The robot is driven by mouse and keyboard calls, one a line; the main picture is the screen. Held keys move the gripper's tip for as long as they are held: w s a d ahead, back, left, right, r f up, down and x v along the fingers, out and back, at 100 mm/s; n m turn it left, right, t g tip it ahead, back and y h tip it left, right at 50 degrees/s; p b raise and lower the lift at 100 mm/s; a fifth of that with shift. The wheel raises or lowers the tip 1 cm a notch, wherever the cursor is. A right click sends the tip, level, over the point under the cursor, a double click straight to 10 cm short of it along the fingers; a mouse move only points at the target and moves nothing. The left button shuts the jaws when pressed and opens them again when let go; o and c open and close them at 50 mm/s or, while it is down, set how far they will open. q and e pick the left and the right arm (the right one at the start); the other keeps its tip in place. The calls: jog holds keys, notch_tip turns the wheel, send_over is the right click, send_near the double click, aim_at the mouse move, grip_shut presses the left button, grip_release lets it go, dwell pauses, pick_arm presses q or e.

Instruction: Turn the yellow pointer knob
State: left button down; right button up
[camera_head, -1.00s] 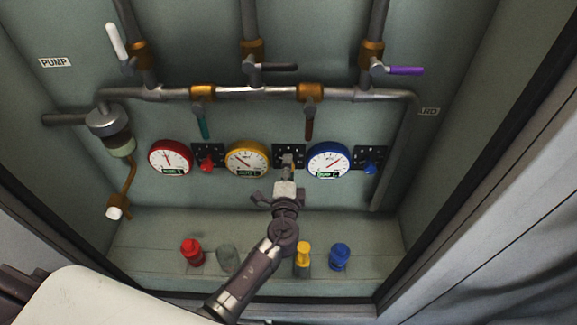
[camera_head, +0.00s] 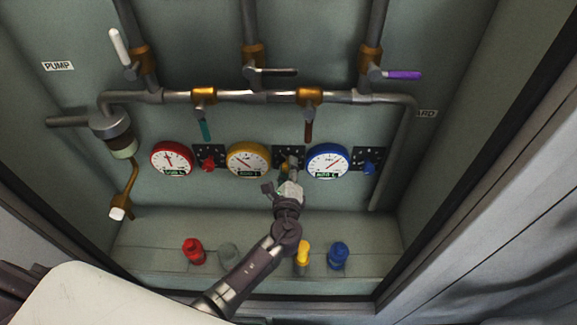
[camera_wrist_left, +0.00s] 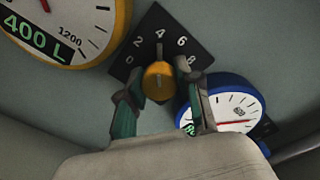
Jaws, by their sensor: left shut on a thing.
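The yellow pointer knob (camera_wrist_left: 158,82) sits on a black dial plate (camera_wrist_left: 160,45) marked 0 to 8, filling the middle of the left wrist view. Its ridge appears to point up toward the 4. My left gripper (camera_wrist_left: 161,95) has a finger on each side of the knob and is shut on it. In the head view the left gripper (camera_head: 289,166) reaches up to this plate, between the yellow and blue gauges, and covers most of the knob. My right gripper is not in view.
The yellow gauge (camera_head: 248,161) and blue gauge (camera_head: 327,161) flank the plate closely. A red knob (camera_head: 208,163) and blue knob (camera_head: 369,167) sit on similar plates. Pipes with lever valves run above. Red (camera_head: 194,252), grey, yellow (camera_head: 303,254) and blue (camera_head: 339,256) caps stand on the ledge below.

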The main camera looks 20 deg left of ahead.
pick_arm(q)
jog(key=shift+w+a+r, duration=0.1)
jog(key=shift+r, duration=0.15)
jog(key=c, duration=0.8)
grip_release()
jog(key=shift+o, duration=0.2)
jog(key=shift+s+f, duration=0.15)
jog(key=shift+s, duration=0.15)
jog(key=v, duration=1.1)
jog(key=shift+s, duration=0.3)
